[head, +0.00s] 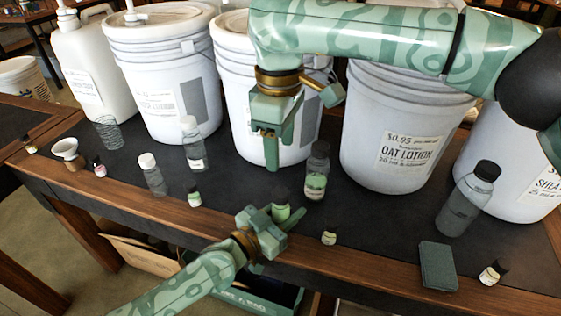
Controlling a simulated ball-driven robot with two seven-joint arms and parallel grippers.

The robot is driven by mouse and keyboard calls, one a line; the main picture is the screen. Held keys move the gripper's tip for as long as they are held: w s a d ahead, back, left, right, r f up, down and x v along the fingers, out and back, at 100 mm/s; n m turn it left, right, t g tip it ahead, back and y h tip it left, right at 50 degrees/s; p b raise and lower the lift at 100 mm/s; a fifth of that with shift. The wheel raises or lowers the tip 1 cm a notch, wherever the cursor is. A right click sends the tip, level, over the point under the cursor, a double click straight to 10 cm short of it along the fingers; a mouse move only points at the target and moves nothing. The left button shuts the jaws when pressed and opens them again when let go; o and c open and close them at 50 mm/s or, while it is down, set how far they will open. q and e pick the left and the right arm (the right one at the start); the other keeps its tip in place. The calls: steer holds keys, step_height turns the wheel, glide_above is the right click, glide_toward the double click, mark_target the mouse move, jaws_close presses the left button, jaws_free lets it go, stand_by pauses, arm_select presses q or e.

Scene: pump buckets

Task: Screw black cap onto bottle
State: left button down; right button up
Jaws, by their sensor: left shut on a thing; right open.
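My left gripper (270,234) reaches in over the table's front edge and is shut on a small bottle with a green label (281,212); the fingers hide part of it. My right gripper (278,148) hangs above the table, open and empty, fingers pointing down. It is just left of a clear bottle with a pale green label (316,184) that stands upright with a black cap (319,149) at its top. I cannot tell whether that cap is screwed tight. Another clear bottle with a black cap (464,207) stands at the right.
Large white buckets (160,80) line the back of the dark table (235,185). White-capped bottles (190,140) and several small dark-capped bottles (329,236) stand around. A dark green block (438,265) lies near the front right edge.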

steer(key=shift+r, duration=0.5)
arm_select(q)
steer(key=c, duration=0.8)
jaws_free()
steer(key=shift+c, duration=0.2)
steer(key=shift+s+a, duration=0.1)
steer(key=p+v, duration=0.2)
steer(key=v, duration=1.4)
arm_select(e)
steer(key=r, duration=0.3)
steer(key=shift+s, duration=0.25)
